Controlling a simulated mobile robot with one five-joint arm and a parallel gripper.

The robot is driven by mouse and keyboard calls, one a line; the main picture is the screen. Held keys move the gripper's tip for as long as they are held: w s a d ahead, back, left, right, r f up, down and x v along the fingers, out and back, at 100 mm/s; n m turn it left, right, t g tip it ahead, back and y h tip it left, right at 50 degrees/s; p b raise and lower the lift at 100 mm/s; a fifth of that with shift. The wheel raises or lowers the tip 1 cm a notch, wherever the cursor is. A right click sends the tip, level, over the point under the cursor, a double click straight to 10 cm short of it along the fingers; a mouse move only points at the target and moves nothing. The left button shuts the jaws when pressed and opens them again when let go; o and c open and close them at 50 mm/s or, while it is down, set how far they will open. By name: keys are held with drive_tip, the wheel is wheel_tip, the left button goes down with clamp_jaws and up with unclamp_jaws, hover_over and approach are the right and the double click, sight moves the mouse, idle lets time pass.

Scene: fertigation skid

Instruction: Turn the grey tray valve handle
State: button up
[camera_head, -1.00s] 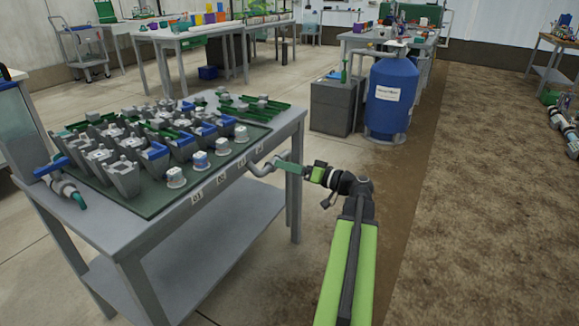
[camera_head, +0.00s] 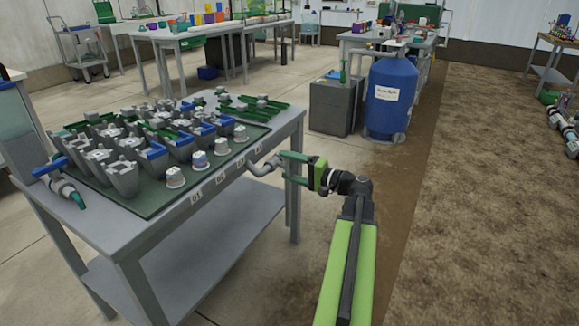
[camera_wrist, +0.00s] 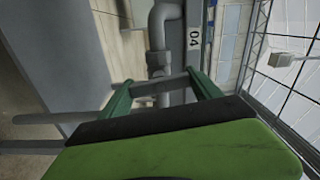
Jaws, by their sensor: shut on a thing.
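The grey tray valve handle (camera_wrist: 160,87) shows in the wrist view as a grey bar across the space between my two green fingers. It sits at the end of a bent grey pipe (camera_wrist: 165,22). My gripper (camera_head: 283,167) is at this pipe, beside the right front of the grey table; its fingers stand apart, one above the other, closed on the handle's two ends. In the head view the handle itself is small and mostly hidden by the fingers. A label "04" (camera_wrist: 194,36) is on the table edge beside the pipe.
The grey table (camera_head: 120,238) carries a dark green tray with grey pots, several white-topped cups and green parts. A blue-handled valve (camera_head: 58,165) is at its left end. A blue barrel (camera_head: 390,97) and grey box (camera_head: 333,107) stand behind.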

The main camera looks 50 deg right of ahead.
drive_tip(key=shift+m, duration=0.6)
drive_tip(key=o, duration=1.4)
drive_tip(key=v, duration=1.7)
drive_tip(key=shift+s, duration=0.25)
drive_tip(key=shift+f, duration=0.1)
